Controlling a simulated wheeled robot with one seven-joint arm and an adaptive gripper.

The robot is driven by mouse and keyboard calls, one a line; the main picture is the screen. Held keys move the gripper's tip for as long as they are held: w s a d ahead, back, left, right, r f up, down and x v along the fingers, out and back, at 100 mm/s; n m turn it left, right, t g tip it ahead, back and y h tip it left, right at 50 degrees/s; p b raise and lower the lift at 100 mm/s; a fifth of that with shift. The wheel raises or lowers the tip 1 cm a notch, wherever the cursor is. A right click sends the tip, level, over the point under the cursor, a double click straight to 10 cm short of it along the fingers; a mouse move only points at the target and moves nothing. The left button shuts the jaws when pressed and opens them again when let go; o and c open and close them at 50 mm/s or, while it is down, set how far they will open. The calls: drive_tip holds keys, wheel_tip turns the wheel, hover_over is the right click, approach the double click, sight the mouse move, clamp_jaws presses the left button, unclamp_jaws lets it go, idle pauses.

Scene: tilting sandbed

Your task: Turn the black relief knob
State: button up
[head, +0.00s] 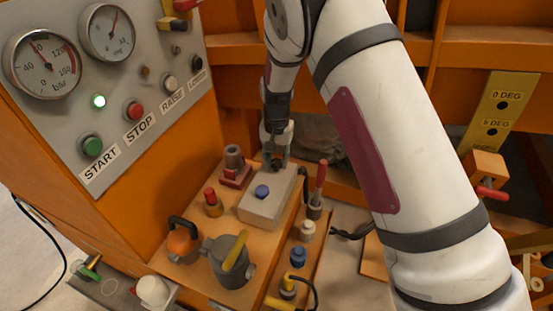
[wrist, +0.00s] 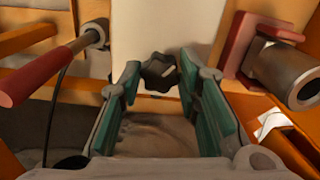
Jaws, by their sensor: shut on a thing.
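The black relief knob (wrist: 158,72) has a lobed, star-like shape and sits at the end of a pale grey block (wrist: 165,25) in the wrist view. My gripper (wrist: 160,70) has its two teal-padded fingers on either side of the knob, shut on it. In the head view my gripper (head: 277,160) points down at the far end of the same grey block (head: 268,208). My fingers largely hide the knob there. A blue button (head: 262,191) is on top of the block.
A red bracket with a grey cylinder (head: 235,165) stands left of my gripper, and a red-handled lever (head: 319,180) right. Several fittings crowd the orange bench, including a grey valve with a yellow handle (head: 230,258). The gauge panel (head: 130,70) rises at left.

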sight(276, 161)
drive_tip(key=o, duration=1.1)
drive_tip(key=shift+o, duration=0.2)
wheel_tip(276, 161, up, 12)
drive_tip(key=shift+r, duration=0.1)
